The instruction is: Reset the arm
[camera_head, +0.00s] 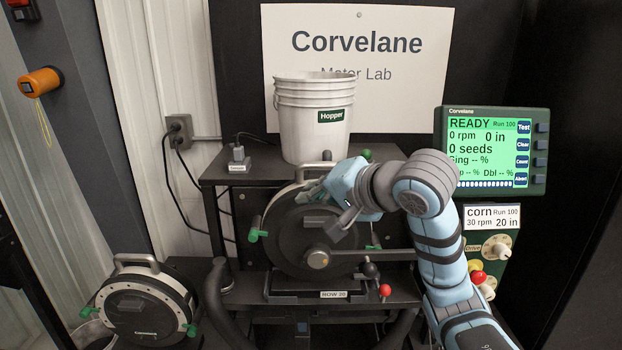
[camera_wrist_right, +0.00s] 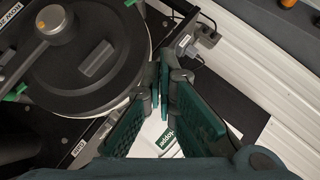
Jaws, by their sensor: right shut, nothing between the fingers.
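My right arm (camera_head: 445,255) comes in from the lower right and bends over the large round black meter (camera_head: 290,245). My right gripper (camera_head: 308,193) is in front of the meter's upper edge, below the white hopper bucket (camera_head: 313,125). In the right wrist view its green-padded fingers (camera_wrist_right: 164,78) meet at the tips with nothing between them. The meter's dark disc (camera_wrist_right: 125,45) lies beside the fingers there, with a hub (camera_wrist_right: 54,22) and a raised block (camera_wrist_right: 97,60). I cannot tell whether the gripper touches the meter. My left gripper is not in view.
A console (camera_head: 490,150) at the right reads READY, 0 rpm, 0 seeds. Below it are a card (camera_head: 491,217) and control knobs (camera_head: 497,247). A second meter (camera_head: 143,310) sits lower left. A small grey device (camera_head: 238,160) stands left of the hopper. A red-knobbed lever (camera_head: 385,290) is below the meter.

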